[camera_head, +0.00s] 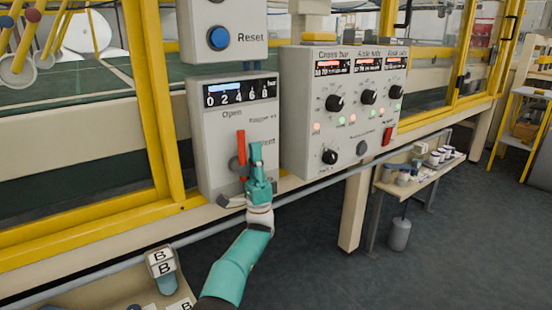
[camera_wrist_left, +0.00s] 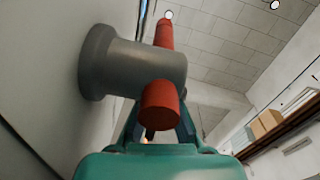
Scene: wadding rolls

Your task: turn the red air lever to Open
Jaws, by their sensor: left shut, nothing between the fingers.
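The red air lever (camera_head: 241,158) stands about upright on the grey panel box (camera_head: 212,140), its upper end below the word "Open". In the left wrist view the red lever (camera_wrist_left: 163,33) runs through a grey round hub (camera_wrist_left: 130,65), with its near end towards the camera. My left gripper (camera_head: 256,150) is shut and empty, just right of the lever in the head view, its fingers pointing up. In the left wrist view the fingers are partly hidden behind the lever's near end. I cannot tell whether they touch it. My right gripper is not in view.
A gauge strip (camera_head: 240,93) sits above the lever, and a blue Reset button (camera_head: 219,38) higher up. A control box with knobs (camera_head: 340,110) stands close on the right. A yellow frame post (camera_head: 150,95) is on the left. A grey rail (camera_head: 320,182) runs below.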

